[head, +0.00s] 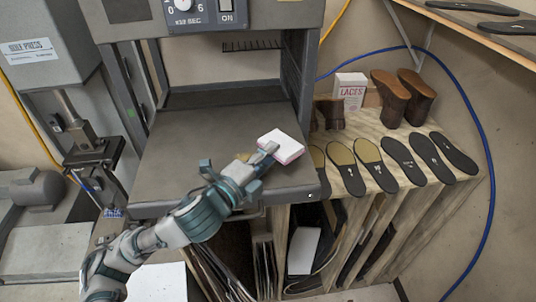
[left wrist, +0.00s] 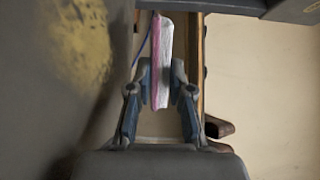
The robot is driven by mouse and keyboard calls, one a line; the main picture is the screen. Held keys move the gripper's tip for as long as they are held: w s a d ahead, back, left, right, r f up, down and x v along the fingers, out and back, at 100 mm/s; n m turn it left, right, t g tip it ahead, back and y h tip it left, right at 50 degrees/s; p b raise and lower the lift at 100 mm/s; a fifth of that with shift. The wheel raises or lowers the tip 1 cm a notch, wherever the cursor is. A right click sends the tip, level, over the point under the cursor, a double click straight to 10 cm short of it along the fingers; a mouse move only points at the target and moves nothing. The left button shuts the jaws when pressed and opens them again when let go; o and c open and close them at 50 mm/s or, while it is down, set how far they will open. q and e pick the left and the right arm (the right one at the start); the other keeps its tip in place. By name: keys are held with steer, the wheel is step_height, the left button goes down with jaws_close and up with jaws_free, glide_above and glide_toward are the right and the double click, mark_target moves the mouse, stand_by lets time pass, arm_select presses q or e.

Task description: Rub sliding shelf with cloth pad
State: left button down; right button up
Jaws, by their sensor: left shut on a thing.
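The cloth pad (head: 284,143) is a white block with a pink side. My left gripper (head: 268,154) is shut on it, and the left wrist view shows the pad (left wrist: 162,60) between the two fingers (left wrist: 160,88). The sliding shelf (head: 190,140) is a flat grey plate below the machine head. The pad is over the shelf's right part, near its right edge; I cannot tell whether it touches. A yellow smear (left wrist: 82,45) shows on the grey surface in the left wrist view; in the head view my gripper mostly hides it. My right gripper is not in view.
A wooden rack (head: 400,150) with several dark soles on top stands right of the shelf, with brown boots (head: 390,98) and a laces box (head: 349,90) behind. Upright machine posts (head: 302,80) flank the shelf. A grey press (head: 50,50) stands at left.

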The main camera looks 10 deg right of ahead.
arm_select(q)
steer(key=a, duration=0.3)
steer(key=shift+a+r, duration=0.1)
steer(key=shift+a, duration=1.65)
steer(key=shift+a+r, duration=0.1)
steer(key=shift+a, duration=0.6)
steer(key=a, duration=0.3)
steer(key=shift+a+r, duration=0.1)
steer(key=shift+a, duration=0.5)
steer(key=shift+d, duration=0.35)
steer(key=shift+d+r, duration=0.2)
steer(key=shift+r, duration=0.15)
step_height(320, 180, up, 8)
steer(key=shift+r, duration=0.15)
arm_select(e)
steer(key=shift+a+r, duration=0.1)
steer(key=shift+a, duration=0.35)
